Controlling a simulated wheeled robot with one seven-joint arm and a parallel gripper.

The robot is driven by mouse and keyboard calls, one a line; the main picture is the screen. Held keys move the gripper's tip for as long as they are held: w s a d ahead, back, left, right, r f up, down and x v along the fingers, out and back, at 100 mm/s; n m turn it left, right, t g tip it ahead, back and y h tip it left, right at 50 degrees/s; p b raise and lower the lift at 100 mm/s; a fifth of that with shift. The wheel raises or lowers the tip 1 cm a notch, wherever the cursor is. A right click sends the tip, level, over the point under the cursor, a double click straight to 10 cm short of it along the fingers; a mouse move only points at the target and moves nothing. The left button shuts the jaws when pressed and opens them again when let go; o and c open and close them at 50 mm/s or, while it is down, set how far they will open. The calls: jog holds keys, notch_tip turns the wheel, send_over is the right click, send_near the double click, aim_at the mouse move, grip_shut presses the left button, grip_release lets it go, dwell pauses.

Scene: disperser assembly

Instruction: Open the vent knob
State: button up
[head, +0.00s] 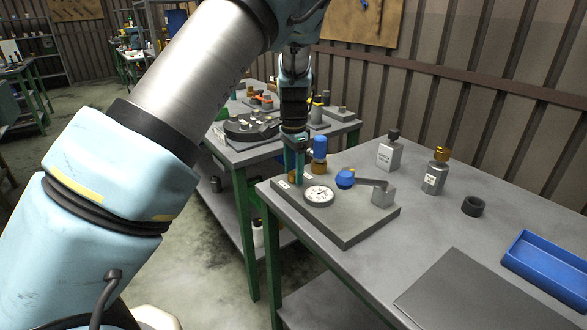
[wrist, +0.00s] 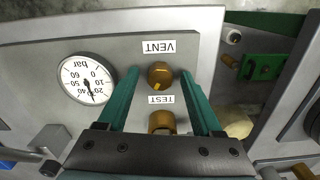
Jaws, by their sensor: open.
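The vent knob (wrist: 160,74) is a round brass knob below the upside-down VENT label (wrist: 159,47) on the grey block (head: 350,232). A lighter mark shows on its face. My gripper (wrist: 159,78) is open and points down at the block, with one teal finger on each side of the knob. Gaps show between the fingers and the knob, so the gripper holds nothing. In the head view my gripper (head: 293,178) is over the block's left back corner, and its fingers mostly hide the knob.
A round bar gauge (wrist: 87,79) is beside the knob. A brass fitting (wrist: 161,122) stands by the TEST label (wrist: 160,98), between the fingers' bases. A blue-topped part (head: 320,147) and a lever with a blue ball (head: 345,179) rise nearby.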

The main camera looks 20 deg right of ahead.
grip_shut()
dwell(0.6)
